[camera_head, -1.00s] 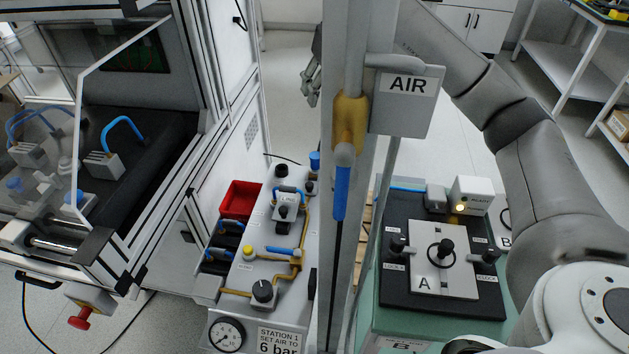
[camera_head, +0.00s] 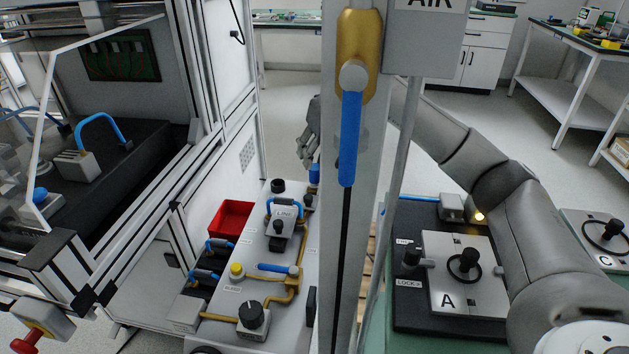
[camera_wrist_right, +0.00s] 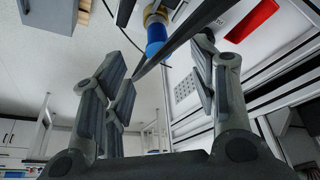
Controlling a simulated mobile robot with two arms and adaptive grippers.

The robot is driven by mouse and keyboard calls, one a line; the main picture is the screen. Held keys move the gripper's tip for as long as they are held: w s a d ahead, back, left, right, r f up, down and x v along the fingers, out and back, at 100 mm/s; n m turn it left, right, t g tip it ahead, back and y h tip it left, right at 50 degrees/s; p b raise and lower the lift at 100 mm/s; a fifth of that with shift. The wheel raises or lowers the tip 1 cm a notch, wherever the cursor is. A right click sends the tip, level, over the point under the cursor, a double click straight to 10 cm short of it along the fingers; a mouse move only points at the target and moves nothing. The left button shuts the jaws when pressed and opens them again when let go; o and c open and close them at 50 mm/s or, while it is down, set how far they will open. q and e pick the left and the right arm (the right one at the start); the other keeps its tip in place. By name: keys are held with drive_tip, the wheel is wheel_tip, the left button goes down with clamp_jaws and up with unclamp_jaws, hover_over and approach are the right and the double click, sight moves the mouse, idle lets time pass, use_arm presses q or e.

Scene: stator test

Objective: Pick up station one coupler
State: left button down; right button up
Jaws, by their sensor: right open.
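The station 1 panel (camera_head: 262,250) stands left of the grey post and carries yellow pipes and valves. A blue cylinder (camera_head: 314,174) stands at its back right, partly hidden by the post. A blue cylinder on a brass fitting shows in the right wrist view (camera_wrist_right: 157,38), beyond the fingers; it looks like the same part. A grey block marked LINE (camera_head: 284,212) has a blue loop. I cannot tell for sure which part is the coupler. My right gripper (camera_head: 308,148) is open and empty, just above and behind the blue cylinder in the picture. My left gripper is out of view.
The upright post (camera_head: 337,290) with a blue-handled valve (camera_head: 350,135) stands between the panel and my right arm. A red bin (camera_head: 230,220) and black blue-handled parts (camera_head: 206,278) are left of the panel. A glazed machine is at left. Plate A (camera_head: 465,280) is at right.

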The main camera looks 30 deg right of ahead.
sight(315, 167)
drive_tip(key=x, duration=0.6)
drive_tip(key=shift+d+b, duration=0.15)
drive_tip(key=shift+b, duration=0.25)
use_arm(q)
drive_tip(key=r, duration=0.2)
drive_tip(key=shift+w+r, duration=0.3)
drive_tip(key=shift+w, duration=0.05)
use_arm(e)
drive_tip(key=shift+r, duration=0.1)
drive_tip(key=c, duration=1.2)
